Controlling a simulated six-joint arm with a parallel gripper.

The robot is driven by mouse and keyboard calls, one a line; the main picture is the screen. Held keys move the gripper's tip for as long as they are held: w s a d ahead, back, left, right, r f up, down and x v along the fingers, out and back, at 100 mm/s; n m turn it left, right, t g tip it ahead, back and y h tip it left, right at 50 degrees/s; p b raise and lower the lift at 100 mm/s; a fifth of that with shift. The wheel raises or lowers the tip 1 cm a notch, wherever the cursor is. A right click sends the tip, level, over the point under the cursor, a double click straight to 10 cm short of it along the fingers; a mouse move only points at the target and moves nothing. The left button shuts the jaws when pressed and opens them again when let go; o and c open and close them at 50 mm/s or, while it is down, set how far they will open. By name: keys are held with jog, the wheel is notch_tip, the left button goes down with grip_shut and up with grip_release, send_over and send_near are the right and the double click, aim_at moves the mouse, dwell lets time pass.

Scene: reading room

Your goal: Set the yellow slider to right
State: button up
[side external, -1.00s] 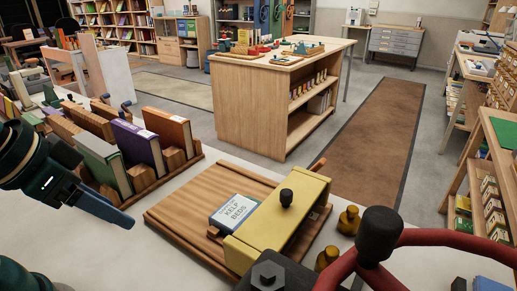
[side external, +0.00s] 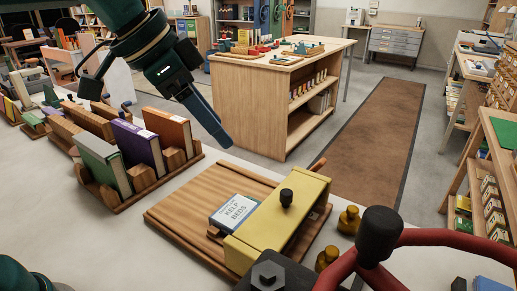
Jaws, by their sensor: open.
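The yellow slider (side external: 262,238) is a long yellow block with a black knob (side external: 286,198) on top. It lies across the right part of a ribbed wooden board (side external: 185,212). A white and blue card reading "Kelp Beds" (side external: 233,210) lies against the slider's left side, partly under it as far as I can tell. My gripper (side external: 218,138) hangs above and behind the board's back left corner, pointing down and to the right.
A wooden rack (side external: 150,185) of upright books stands left of the board. Two small brass weights (side external: 349,220) stand right of the slider. A red handwheel (side external: 440,238) with a black knob blocks the front right. Bare tabletop lies front left of the board.

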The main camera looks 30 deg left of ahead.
jog(key=m+g, duration=0.1)
jog(key=m, duration=0.1)
send_near(286, 192)
jog(key=shift+g+h, duration=0.3)
jog(key=shift+g, duration=0.4)
jog(key=x, duration=0.3)
jog(key=w+x, duration=0.1)
jog(key=x, duration=0.3)
jog(key=shift+w+a, duration=0.1)
jog(key=shift+a, duration=0.1)
jog(key=shift+w+d+f, duration=0.2)
jog(key=shift+f, duration=0.45)
grip_shut()
